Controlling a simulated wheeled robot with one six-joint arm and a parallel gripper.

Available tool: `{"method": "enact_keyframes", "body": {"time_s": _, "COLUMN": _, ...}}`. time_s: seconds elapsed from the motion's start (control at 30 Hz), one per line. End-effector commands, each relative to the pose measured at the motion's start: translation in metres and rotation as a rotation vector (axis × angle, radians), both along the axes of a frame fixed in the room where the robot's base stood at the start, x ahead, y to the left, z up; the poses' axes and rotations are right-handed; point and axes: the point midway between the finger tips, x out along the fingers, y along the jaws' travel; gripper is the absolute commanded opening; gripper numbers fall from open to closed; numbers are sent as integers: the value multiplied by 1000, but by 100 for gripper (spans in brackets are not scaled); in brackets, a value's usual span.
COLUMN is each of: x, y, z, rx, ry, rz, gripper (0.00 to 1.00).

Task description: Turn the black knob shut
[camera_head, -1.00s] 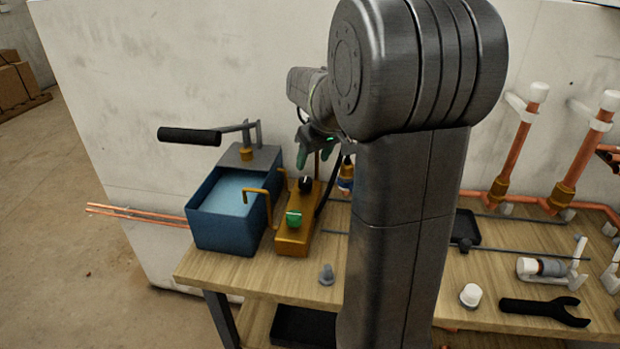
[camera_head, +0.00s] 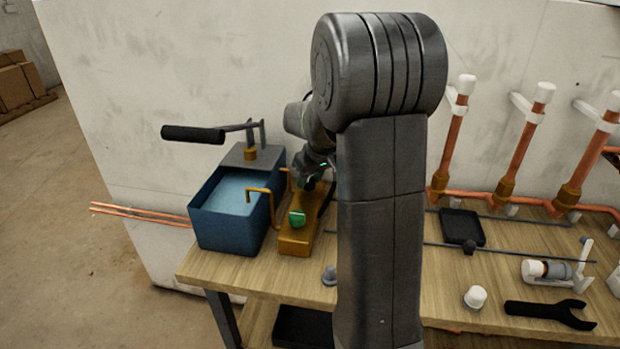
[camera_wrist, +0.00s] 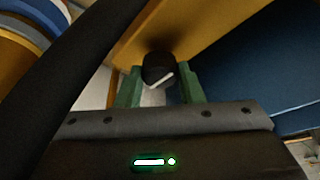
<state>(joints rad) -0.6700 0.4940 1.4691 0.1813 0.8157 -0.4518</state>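The black knob (camera_wrist: 158,68) with a white pointer line sits on the brass-coloured manifold block (camera_wrist: 190,25) in the wrist view. My gripper (camera_wrist: 158,88) is open, with one green finger on each side of the knob and a small gap showing at each side. In the head view my gripper (camera_head: 308,182) is low over the far end of the manifold block (camera_head: 296,242), and it largely hides the black knob there. A green knob (camera_head: 297,217) on the near end of the block is in clear view.
A blue water tank (camera_head: 225,232) with a black-handled pump lever (camera_head: 192,134) stands left of the block. A bent brass pipe (camera_head: 262,192) rises between them. A grey fitting (camera_head: 329,275) stands near the bench front. Copper risers (camera_head: 515,155) line the wall at right.

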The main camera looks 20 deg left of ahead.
Motion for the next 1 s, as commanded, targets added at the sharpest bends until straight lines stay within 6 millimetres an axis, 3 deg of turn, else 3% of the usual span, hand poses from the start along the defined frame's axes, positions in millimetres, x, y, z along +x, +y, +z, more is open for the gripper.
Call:
{"method": "enact_keyframes", "body": {"time_s": 0.03, "x": 0, "y": 0, "z": 0, "rx": 0, "ry": 0, "rz": 0, "gripper": 22}}
{"method": "enact_keyframes", "body": {"time_s": 0.1, "x": 0, "y": 0, "z": 0, "rx": 0, "ry": 0, "rz": 0, "gripper": 11}}
{"method": "enact_keyframes", "body": {"time_s": 0.57, "x": -1, "y": 1, "z": 1, "rx": 0, "ry": -1, "rz": -105, "gripper": 11}}
{"method": "enact_keyframes", "body": {"time_s": 1.0, "x": -2, "y": 3, "z": -1, "rx": 0, "ry": -3, "rz": -483, "gripper": 11}}
